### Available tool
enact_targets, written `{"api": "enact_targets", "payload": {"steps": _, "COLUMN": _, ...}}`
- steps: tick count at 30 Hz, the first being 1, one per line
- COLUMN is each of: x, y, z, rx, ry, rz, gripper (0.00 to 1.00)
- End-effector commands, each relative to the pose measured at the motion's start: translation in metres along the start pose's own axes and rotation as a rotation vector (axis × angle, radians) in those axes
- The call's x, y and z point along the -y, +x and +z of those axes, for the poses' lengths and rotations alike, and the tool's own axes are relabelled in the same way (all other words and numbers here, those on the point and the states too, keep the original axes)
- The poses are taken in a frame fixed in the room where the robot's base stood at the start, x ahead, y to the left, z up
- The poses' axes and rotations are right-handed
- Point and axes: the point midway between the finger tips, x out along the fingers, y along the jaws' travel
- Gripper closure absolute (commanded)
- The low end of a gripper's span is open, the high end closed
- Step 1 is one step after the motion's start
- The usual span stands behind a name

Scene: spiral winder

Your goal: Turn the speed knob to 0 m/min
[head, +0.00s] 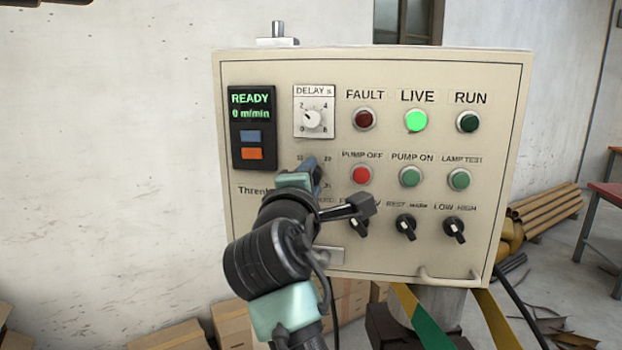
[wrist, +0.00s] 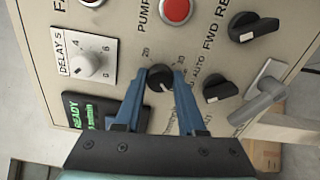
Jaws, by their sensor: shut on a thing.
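The speed knob (wrist: 160,78) is a black round knob on the cream control panel (head: 450,72), with a dial scale around it. In the wrist view the two blue fingers of my gripper (wrist: 164,73) are closed on its sides. In the head view my gripper (head: 314,168) reaches the panel below the delay dial and hides the knob. The display (head: 252,127) reads READY and 0 m/min in green. The knob's pointer is too small to read clearly.
The delay dial (head: 313,118) is just above the knob. The red pump-off button (head: 361,175) and black selector switches (head: 406,227) are close on the right. The LIVE lamp (head: 416,120) glows green.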

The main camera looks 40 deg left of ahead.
Motion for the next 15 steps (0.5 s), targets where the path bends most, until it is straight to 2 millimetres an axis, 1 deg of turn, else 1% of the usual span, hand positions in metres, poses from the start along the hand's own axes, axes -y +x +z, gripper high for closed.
{"api": "enact_targets", "payload": {"steps": 2, "x": 0.0013, "y": 0.0002, "z": -0.0004, "rx": 0.000, "ry": -0.002, "rz": -0.003, "gripper": 1.00}}
{"api": "enact_targets", "payload": {"steps": 3, "x": 0.0012, "y": 0.0002, "z": -0.0004, "rx": 0.000, "ry": -0.002, "rz": -0.003, "gripper": 0.59}}
{"api": "enact_targets", "payload": {"steps": 5, "x": 0.0012, "y": 0.0002, "z": -0.0004, "rx": 0.000, "ry": -0.002, "rz": -0.003, "gripper": 0.48}}
{"api": "enact_targets", "payload": {"steps": 6, "x": 0.0011, "y": 0.0002, "z": -0.0003, "rx": 0.000, "ry": -0.002, "rz": -0.002, "gripper": 0.41}}
{"api": "enact_targets", "payload": {"steps": 8, "x": 0.0009, "y": 0.0001, "z": -0.0003, "rx": 0.000, "ry": -0.001, "rz": -0.002, "gripper": 0.31}}
{"api": "enact_targets", "payload": {"steps": 15, "x": 0.0003, "y": 0.0000, "z": -0.0001, "rx": 0.000, "ry": 0.000, "rz": -0.001, "gripper": 0.31}}
